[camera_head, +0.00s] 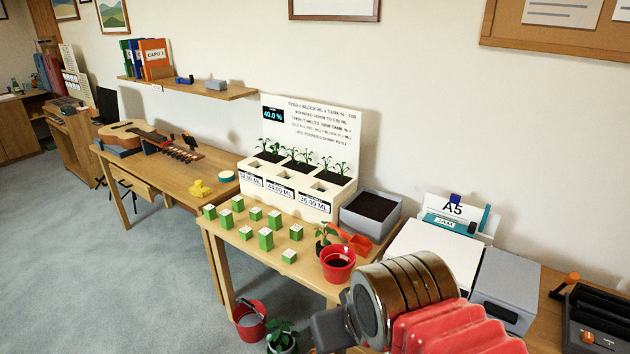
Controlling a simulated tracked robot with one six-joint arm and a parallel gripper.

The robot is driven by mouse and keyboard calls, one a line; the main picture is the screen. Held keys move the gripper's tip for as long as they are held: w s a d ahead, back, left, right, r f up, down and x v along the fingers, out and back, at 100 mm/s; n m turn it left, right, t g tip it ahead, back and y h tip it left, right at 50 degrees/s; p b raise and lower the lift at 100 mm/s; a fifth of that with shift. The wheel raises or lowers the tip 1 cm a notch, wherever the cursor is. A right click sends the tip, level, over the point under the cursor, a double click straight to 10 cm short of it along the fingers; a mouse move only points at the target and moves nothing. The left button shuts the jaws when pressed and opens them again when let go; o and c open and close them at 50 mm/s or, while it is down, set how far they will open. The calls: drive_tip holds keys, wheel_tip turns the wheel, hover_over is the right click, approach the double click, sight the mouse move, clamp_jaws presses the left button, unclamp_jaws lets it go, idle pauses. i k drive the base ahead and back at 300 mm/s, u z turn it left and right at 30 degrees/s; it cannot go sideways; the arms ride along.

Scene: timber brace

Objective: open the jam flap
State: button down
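The jam flap (448,223) is a teal panel with a white JAM label. It is on the upper back part of a white printer-like machine (433,257), just below an A5 sign (452,207). It appears closed, though its edges are too small to be sure. My arm, with copper-coloured bands and red ribs, fills the lower right foreground and covers the machine's front. I cannot make out any gripper fingers in this view.
A grey box (506,287) stands right of the machine, and a soil-filled grey bin (371,213) stands left of it. A red pot (338,263), an orange scoop (354,240) and several green-sided blocks (266,239) are on the table. A red bucket (249,322) is on the floor.

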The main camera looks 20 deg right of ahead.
sight(469, 231)
drive_tip(key=z, duration=0.95)
drive_tip(key=k, duration=1)
drive_tip(key=z, duration=0.35)
drive_tip(key=i, duration=0.75)
drive_tip(key=u, duration=0.05)
